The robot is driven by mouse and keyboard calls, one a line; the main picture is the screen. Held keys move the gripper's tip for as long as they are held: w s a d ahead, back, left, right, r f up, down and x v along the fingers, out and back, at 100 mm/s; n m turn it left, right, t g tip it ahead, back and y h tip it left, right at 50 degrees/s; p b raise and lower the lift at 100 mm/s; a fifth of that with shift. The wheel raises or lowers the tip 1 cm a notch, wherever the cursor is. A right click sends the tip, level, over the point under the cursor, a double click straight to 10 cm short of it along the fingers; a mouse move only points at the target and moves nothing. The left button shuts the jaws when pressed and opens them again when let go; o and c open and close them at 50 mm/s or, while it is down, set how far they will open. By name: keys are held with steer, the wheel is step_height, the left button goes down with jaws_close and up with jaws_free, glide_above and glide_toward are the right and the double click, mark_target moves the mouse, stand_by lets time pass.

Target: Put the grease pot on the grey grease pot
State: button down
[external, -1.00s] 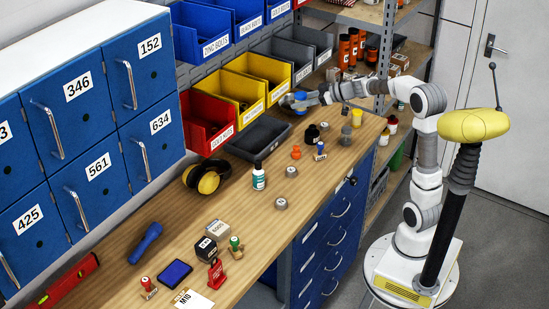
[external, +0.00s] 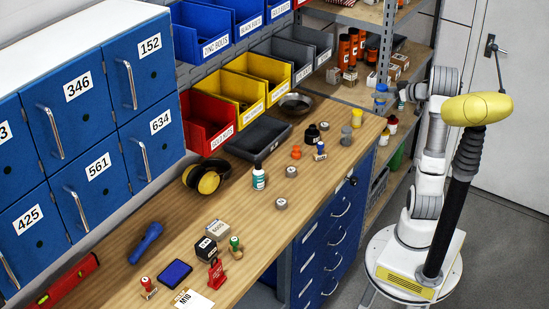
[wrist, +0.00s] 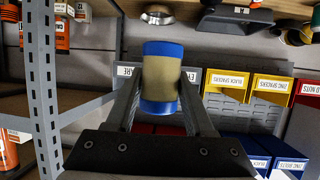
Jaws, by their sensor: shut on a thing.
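My gripper (wrist: 157,98) is shut on a blue grease pot (wrist: 160,60) with a beige band around its middle. In the external view the held pot (external: 380,98) hangs in the air beyond the bench's right end, before the shelf rack. My gripper (external: 392,97) is small there and partly hidden by the pot and arm. A plain grey pot (external: 346,134), which looks like the grey grease pot, stands upright on the bench near its right end, apart from the held pot and below it to the left. Its top appears clear.
A yellow cup (external: 357,118) stands just behind the grey pot. A dark bottle (external: 312,134), an orange piece (external: 296,152) and a small stamp (external: 320,151) stand to its left. A dark bowl (external: 296,104) lies near the bins. The shelf rack's upright (wrist: 42,90) is close to my gripper.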

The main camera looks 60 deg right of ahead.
step_height(320, 180, down, 2)
steer(key=shift+f, duration=0.1)
steer(key=b, duration=0.3)
glide_above(347, 128)
step_height(347, 128, down, 7)
steer(key=shift+a+f, duration=0.1)
steer(key=shift+f, duration=0.05)
steer(key=shift+f+b, duration=0.7)
steer(key=shift+f, duration=1.2)
steer(key=shift+f, duration=0.15)
steer(key=shift+c, duration=1.4)
jaws_free()
